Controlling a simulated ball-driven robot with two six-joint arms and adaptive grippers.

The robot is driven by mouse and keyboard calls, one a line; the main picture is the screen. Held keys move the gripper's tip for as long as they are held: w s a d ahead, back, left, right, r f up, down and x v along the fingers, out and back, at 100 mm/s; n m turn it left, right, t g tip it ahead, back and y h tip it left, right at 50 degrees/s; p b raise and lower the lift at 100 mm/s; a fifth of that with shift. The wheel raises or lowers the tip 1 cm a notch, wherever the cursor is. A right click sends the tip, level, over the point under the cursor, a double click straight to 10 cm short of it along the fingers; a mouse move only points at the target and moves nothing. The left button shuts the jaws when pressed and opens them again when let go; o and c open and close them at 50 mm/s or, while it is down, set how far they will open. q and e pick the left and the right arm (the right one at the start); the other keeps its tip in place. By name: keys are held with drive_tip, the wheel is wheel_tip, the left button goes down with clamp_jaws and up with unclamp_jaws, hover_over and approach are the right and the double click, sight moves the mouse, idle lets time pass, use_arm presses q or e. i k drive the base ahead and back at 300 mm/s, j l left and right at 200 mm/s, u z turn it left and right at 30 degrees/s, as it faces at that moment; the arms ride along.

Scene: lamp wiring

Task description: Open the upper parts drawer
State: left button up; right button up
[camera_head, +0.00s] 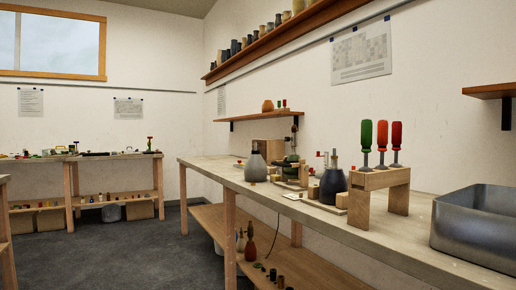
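I cannot make out a parts drawer with certainty. Neither of my grippers shows in the head view, and no arm is in sight.
The long workbench (330,214) carries grey and dark lamp bases (333,187), a wooden rack (378,181) with three screwdrivers and a metal bin (480,226). Its lower shelf (297,262) holds small items. Grey floor (135,255) lies clear at left.

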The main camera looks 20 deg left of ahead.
sight(260, 144)
drive_tip(key=i+j+u, duration=1)
drive_tip(key=i, duration=0.55)
drive_tip(key=i+u, duration=0.4)
drive_tip(key=i, duration=0.55)
drive_tip(key=i+j, duration=0.05)
